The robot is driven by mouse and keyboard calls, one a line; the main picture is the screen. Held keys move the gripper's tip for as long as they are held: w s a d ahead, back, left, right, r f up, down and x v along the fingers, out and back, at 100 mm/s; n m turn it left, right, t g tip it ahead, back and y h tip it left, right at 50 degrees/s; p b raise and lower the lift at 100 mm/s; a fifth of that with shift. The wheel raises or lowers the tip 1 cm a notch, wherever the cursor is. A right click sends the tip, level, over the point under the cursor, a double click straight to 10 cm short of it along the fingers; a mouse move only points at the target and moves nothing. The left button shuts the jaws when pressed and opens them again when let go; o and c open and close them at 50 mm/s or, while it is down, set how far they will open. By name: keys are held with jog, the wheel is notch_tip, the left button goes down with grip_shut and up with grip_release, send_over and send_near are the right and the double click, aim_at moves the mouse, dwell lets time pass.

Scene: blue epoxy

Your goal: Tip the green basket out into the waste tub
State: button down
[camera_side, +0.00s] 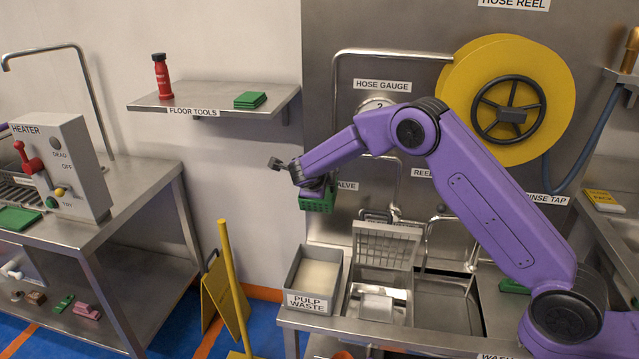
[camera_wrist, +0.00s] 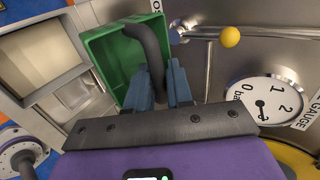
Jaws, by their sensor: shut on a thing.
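The green basket (camera_side: 318,202) hangs under my gripper (camera_side: 316,186) in the side view, looking about level and in the air. In the wrist view the basket (camera_wrist: 97,50) shows its green walls and a dark curved handle (camera_wrist: 152,45). My gripper's blue fingers (camera_wrist: 160,85) are shut on this handle. Little of the basket's inside shows, and I cannot tell what it holds. The grey waste tub (camera_side: 291,302), labelled PULP WASTE, stands on the steel bench below the basket, with pale content inside. In the wrist view the tub (camera_wrist: 78,75) is left of the basket, apart from it.
A sink with a raised mesh screen (camera_side: 386,243) is right of the tub. A hose gauge (camera_side: 377,104) and a valve with a yellow knob (camera_wrist: 230,37) are on the wall close to the basket. A yellow floor sign (camera_side: 222,300) stands left of the bench.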

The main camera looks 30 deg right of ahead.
jog(key=shift+w+d+f+g+y, duration=0.15)
jog(key=shift+w+d+g+y, duration=0.2)
jog(key=shift+g+y, duration=0.4)
jog(key=shift+w+d+f+g+y, duration=0.15)
jog(key=shift+w+d+g+y, duration=0.2)
jog(key=shift+g+y, duration=0.4)
jog(key=shift+a, duration=0.1)
